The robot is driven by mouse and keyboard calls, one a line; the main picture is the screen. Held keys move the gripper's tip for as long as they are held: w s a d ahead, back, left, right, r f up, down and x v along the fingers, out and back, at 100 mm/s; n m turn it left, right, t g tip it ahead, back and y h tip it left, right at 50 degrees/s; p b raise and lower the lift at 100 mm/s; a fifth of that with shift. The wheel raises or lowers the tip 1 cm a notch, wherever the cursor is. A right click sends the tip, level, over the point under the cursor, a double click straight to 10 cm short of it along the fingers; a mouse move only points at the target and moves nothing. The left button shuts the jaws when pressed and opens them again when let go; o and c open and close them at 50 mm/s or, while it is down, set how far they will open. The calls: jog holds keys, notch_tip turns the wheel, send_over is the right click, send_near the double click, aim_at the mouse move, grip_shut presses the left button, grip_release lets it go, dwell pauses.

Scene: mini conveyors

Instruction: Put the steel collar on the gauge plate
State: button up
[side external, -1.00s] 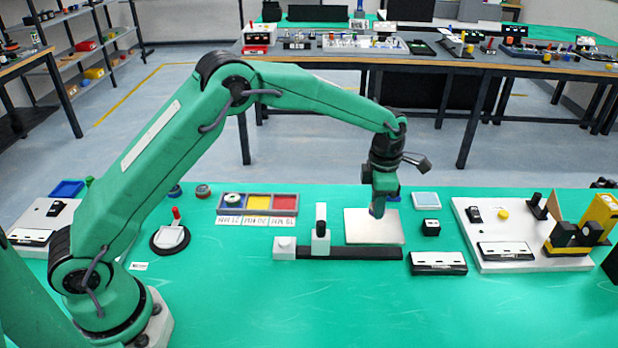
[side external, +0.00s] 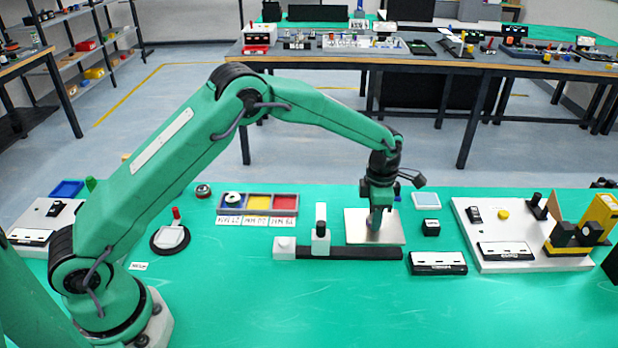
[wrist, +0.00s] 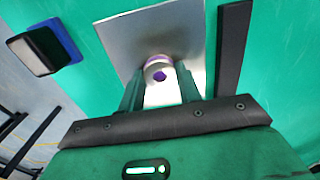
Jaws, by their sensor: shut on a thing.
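The gauge plate (side external: 354,229) is a flat silver square on the green table, right of centre in the side view. It also shows in the wrist view (wrist: 185,35) beyond and under my fingers. My gripper (side external: 376,229) points down over the plate, its fingertips close to the surface. In the wrist view my gripper (wrist: 160,92) has its two fingers on either side of the steel collar (wrist: 157,63), a shiny ring with a purple-tinted hole, and is shut on it. In the side view the fingers hide the collar. I cannot tell whether it touches the plate.
A black rail (side external: 370,253) with an upright pale slider (side external: 320,240) runs along the plate's near side. A small black cube (side external: 431,228) stands to the right. A three-colour tray (side external: 258,203) lies to the left.

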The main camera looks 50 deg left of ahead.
jog(key=shift+f, duration=0.1)
jog(key=o, duration=1)
notch_tip(320, 180, up, 12)
jog(key=shift+r, duration=0.15)
dwell(0.6)
